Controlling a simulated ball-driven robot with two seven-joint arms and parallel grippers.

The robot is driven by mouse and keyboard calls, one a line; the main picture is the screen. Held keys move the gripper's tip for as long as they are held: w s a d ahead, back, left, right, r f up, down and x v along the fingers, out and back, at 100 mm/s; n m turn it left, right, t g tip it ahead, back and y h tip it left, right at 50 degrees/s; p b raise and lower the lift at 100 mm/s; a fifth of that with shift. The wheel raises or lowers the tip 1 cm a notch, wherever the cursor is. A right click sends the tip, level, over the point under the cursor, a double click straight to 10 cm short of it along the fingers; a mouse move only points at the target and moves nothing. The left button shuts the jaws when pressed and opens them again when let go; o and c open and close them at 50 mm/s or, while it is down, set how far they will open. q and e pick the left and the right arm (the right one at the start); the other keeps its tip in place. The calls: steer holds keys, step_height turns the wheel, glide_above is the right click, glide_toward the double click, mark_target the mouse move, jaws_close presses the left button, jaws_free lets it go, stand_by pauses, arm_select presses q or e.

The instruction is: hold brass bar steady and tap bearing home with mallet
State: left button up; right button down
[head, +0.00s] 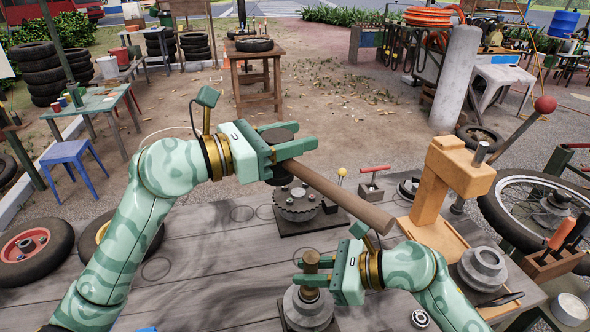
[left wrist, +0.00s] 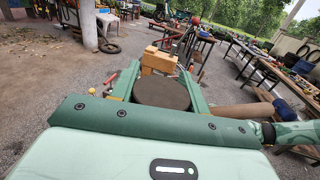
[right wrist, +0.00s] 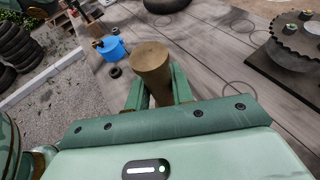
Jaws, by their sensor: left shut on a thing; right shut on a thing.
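My left gripper (head: 295,145) is shut on the mallet's dark round head (head: 278,136), which also shows between the fingers in the left wrist view (left wrist: 160,93). The mallet's wooden handle (head: 345,197) slants down to the right over the bench. My right gripper (head: 318,272) is lower and nearer, shut on the upright brass bar (head: 311,262). The bar's top shows in the right wrist view (right wrist: 152,58). The bar stands over a grey round housing (head: 308,312). The mallet head is above and behind the bar, apart from it. The bar's lower end and any bearing under it are hidden.
A toothed gear (head: 297,204) on a dark plate sits behind the bar. An orange-yellow press frame (head: 440,190) and a grey stepped hub (head: 483,268) stand at the right. A small bearing-like ring (head: 420,318) lies at the front.

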arm_select(q)
steer(key=s+d+f+m+g+h, duration=0.1)
steer(key=s+d+f+m+g, duration=0.1)
steer(key=s+d+g, duration=0.1)
steer(key=s+d+f+m+g+h, duration=0.1)
steer(key=s+d+f+m+g, duration=0.1)
steer(key=d+f+g, duration=0.1)
steer(key=shift+s+f, duration=0.25)
steer(key=shift+s, duration=0.15)
steer(key=shift+s+d+r+m+g+h, duration=0.15)
steer(key=shift+s+d+m+g+h, duration=0.15)
steer(key=shift+s+m+g, duration=0.15)
steer(key=shift+a, duration=0.1)
steer(key=shift+f, duration=1.5)
step_height(320, 180, down, 4)
steer(key=shift+f, duration=0.2)
